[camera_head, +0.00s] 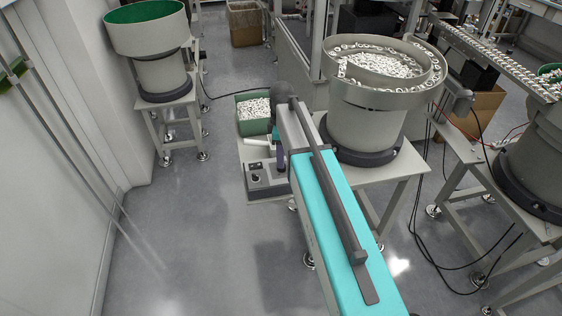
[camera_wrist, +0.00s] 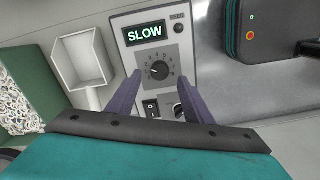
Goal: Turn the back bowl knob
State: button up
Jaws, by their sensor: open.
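In the wrist view, the knob (camera_wrist: 158,71) is a small black dial on a light grey control box (camera_wrist: 185,50), with a numbered scale around it. A display (camera_wrist: 146,34) above it reads SLOW. A black rocker switch (camera_wrist: 150,107) sits below the knob. My gripper (camera_wrist: 159,77) is open, with its dark fingers on either side of the knob and nothing between them. I cannot tell how far the fingertips are from the panel. In the head view, the control box (camera_head: 268,182) stands left of my teal arm, which hides part of it.
A vibrating bowl (camera_head: 340,105) full of white caps stands right of my arm. A green bin (camera_head: 242,127) of white parts and a white scoop (camera_wrist: 88,98) lie beside the control box. Another bowl (camera_head: 160,75) stands at the back left. The floor at left is clear.

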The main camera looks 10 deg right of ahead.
jog(key=shift+f+p, duration=0.35)
jog(key=shift+f, duration=1.8)
jog(key=c, duration=1.1)
jog(key=shift+o, duration=0.2)
